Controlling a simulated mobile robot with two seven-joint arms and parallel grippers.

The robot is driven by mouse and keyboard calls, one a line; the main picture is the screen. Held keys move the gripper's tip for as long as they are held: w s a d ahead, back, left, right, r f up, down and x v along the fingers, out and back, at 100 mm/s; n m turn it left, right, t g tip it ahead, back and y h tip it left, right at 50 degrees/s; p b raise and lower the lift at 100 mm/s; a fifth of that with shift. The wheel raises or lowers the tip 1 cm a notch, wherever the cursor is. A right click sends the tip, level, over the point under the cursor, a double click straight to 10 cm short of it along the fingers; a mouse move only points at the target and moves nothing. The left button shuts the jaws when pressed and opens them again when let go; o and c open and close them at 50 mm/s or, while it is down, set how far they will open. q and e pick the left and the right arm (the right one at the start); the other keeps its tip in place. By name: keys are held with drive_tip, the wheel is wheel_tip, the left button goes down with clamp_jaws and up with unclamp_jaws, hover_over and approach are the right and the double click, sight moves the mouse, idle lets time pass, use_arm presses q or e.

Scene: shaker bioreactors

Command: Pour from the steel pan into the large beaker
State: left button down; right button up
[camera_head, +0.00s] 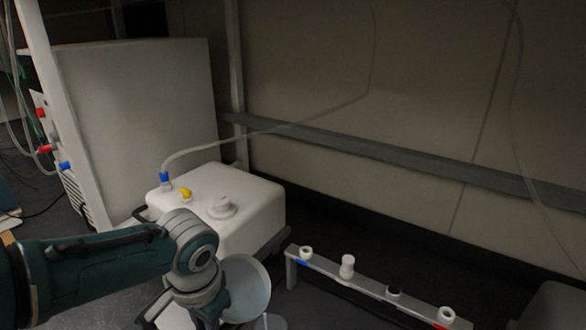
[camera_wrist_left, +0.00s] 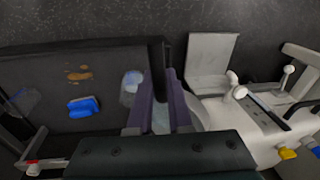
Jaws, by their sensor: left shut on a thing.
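My left gripper (camera_head: 207,315) reaches in from the left at the bottom of the head view. Its fingers also show in the wrist view (camera_wrist_left: 162,95), shut on part of the steel pan, though the grip itself is mostly hidden. The pan (camera_head: 247,287) is a pale grey round shape just right of the gripper, its face tilted toward the camera. A small pale translucent vessel (camera_wrist_left: 132,82), possibly the large beaker, shows left of the fingers in the wrist view, on a dark surface. I cannot tell whether anything is in the pan. My right gripper is out of view.
A white tank (camera_head: 250,205) with blue and yellow fittings and a hose stands behind the pan. A rack bar (camera_head: 375,287) with several white fittings runs at the right. The dark surface (camera_wrist_left: 40,75) holds a blue object (camera_wrist_left: 84,106) and a brown spot (camera_wrist_left: 78,74).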

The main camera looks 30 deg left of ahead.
use_arm(q)
drive_tip(key=shift+d+f+y, duration=0.1)
drive_tip(key=shift+d+y, duration=0.2)
drive_tip(key=shift+y, duration=0.1)
drive_tip(key=shift+d+f+y, duration=0.1)
drive_tip(key=shift+d+y, duration=0.4)
drive_tip(key=shift+y, duration=0.3)
drive_tip(key=shift+d+f+y+b, duration=0.2)
drive_tip(key=shift+y+b, duration=0.1)
drive_tip(key=shift+b, duration=0.1)
drive_tip(key=shift+s+d+f+y+b, duration=0.1)
drive_tip(key=shift+d+y+b, duration=0.3)
drive_tip(key=shift+y+b, duration=0.25)
drive_tip(key=shift+d+y, duration=0.1)
drive_tip(key=shift+y, duration=0.15)
drive_tip(key=shift+d+b, duration=0.1)
drive_tip(key=shift+b, duration=0.2)
